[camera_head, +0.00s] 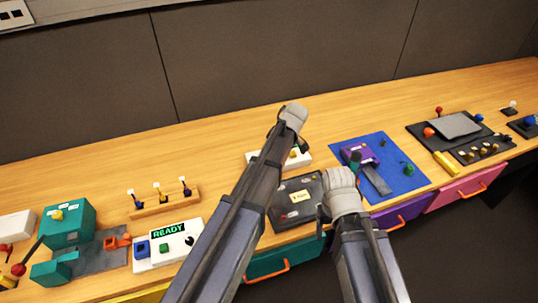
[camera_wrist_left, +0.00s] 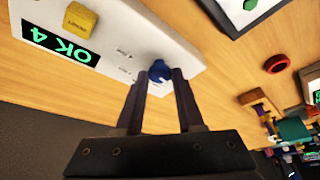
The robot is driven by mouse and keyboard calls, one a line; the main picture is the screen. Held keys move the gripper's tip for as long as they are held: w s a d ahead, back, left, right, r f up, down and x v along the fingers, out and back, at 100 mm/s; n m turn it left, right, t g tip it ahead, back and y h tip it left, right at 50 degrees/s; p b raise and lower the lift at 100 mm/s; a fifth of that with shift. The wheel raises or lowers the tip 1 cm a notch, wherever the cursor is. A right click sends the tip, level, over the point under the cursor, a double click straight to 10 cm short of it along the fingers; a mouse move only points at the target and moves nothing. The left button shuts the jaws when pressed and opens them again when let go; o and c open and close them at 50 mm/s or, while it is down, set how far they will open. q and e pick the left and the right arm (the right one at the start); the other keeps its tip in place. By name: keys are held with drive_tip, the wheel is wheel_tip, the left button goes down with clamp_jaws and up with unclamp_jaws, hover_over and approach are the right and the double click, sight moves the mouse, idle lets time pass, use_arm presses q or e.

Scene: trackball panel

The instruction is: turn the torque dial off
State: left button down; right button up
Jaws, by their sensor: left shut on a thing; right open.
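A blue dial (camera_wrist_left: 160,69) stands on a white panel (camera_wrist_left: 130,30) in the left wrist view. My left gripper (camera_wrist_left: 164,76) is shut on the dial, one finger on each side. Small labels lie beside the dial, too small to read. The panel also has a yellow button (camera_wrist_left: 80,19) and a dark display with green text, "OK 4", upside down. In the head view my left arm covers much of this panel (camera_head: 305,160), and the dial is hidden there. My right gripper (camera_head: 322,209) is open, low over the black board's right edge, mostly hidden by its own wrist.
A black board (camera_head: 285,214) lies in front of the white panel. A blue mat (camera_head: 405,185) with a purple device is to the right. A white box reading READY (camera_head: 170,246) and a switch rack (camera_head: 165,201) are to the left. Bare wood lies behind.

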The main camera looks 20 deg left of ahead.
idle(0.5)
use_arm(q)
drive_tip(key=c, duration=0.5)
unclamp_jaws()
drive_tip(key=shift+r, duration=0.15)
drive_tip(key=p+v, duration=0.7)
drive_tip(key=shift+d+r, duration=0.2)
drive_tip(key=shift+s, duration=0.1)
